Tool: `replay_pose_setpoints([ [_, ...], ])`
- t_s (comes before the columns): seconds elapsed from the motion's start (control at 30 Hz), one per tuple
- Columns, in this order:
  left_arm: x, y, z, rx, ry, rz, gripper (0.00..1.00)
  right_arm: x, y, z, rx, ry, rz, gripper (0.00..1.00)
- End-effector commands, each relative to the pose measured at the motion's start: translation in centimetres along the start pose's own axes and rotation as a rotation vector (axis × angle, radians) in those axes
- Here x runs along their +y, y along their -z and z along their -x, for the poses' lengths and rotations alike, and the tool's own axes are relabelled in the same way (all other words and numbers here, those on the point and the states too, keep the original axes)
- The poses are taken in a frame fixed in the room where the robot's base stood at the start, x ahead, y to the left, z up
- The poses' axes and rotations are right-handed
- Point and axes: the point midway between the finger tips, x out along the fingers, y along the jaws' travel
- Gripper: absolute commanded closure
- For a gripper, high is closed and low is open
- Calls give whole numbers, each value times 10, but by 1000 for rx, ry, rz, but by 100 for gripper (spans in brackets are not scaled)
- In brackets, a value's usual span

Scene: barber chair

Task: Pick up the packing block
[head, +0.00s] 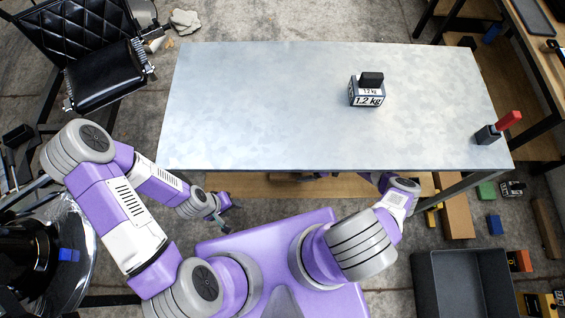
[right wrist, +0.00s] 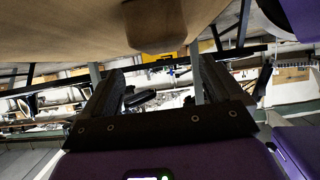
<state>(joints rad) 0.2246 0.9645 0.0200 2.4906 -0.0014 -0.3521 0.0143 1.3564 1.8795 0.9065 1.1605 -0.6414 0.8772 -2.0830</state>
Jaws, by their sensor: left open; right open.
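A block marked "1.2 kg" (head: 367,98), grey and white with a black top piece, stands on the grey metal table right of its middle. I take it for the packing block, though no label says so. My left gripper (head: 230,216) is open and empty in front of the table's near edge, below and left of the block. My right gripper (right wrist: 160,88) is open in the right wrist view, with nothing between its fingers; in the head view it is mostly hidden under the table's near edge. The block is not recognisable in the right wrist view.
A small dark block with a red handle (head: 508,121) stands near the table's right end. The rest of the table top (head: 260,100) is clear. A black barber chair (head: 104,75) is at the left. A grey bin (head: 462,256) and several small blocks lie on the floor at the right.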

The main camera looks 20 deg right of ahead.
Motion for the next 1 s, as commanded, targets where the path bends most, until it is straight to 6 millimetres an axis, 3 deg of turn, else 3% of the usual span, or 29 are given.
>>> replay_pose_setpoints([
  [0.43,-5,0,-12,0,0,1,57,-1,-6,-60,1,2,-1,6],
  [0.77,-5,1,-12,0,0,0,57,0,-5,-69,-1,0,-1,6],
  [0.8,-5,1,-12,0,0,0,57,0,-5,-69,-1,0,-1,8],
  [1.0,-5,1,-12,0,0,0,57,0,-5,-69,-1,1,-1,39],
])
